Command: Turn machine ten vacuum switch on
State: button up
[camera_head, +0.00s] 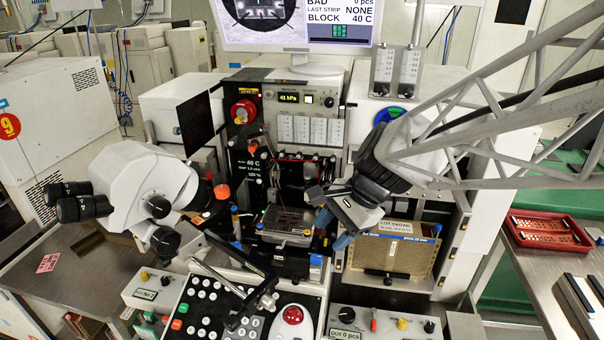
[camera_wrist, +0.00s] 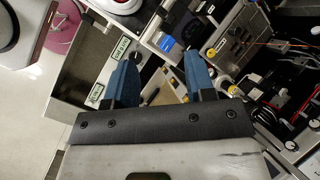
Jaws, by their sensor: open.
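The bonding machine (camera_head: 355,115) stands in the middle of the head view. No number ten is readable on it. A panel with a lit display reading 41 kPa (camera_head: 289,98) sits on its upper front, with a round knob (camera_head: 329,101) to the right. I cannot tell which control is the vacuum switch. My gripper (camera_head: 333,229) is open and empty, in front of the machine, below and right of the panel, with blue fingertips pointing down. In the wrist view my gripper (camera_wrist: 160,75) shows two spread blue fingers with nothing between them.
A white microscope (camera_head: 140,185) stands at left. A button console (camera_head: 215,315) with a red knob (camera_head: 292,315) lies in front. A brown-fronted box (camera_head: 395,255) is just right of my gripper. A control box (camera_head: 375,325) stands at the front. A red tray (camera_head: 545,232) lies far right.

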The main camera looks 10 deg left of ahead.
aim_at(235, 244)
jog(key=w+a+f+m+g+y, duration=0.1)
jog(key=w+a+f+m, duration=0.1)
jog(key=a, duration=0.6)
jog(key=w+a+f+m+g+y, duration=0.1)
jog(key=w+a+f+m, duration=0.1)
jog(key=a, duration=0.6)
jog(key=shift+w+a+m+g+y, duration=0.3)
jog(key=shift+a+m+y, duration=0.1)
jog(key=shift+m, duration=0.3)
jog(key=shift+f, duration=0.1)
jog(key=shift+x, duration=3.85)
jog(key=shift+c, duration=0.3)
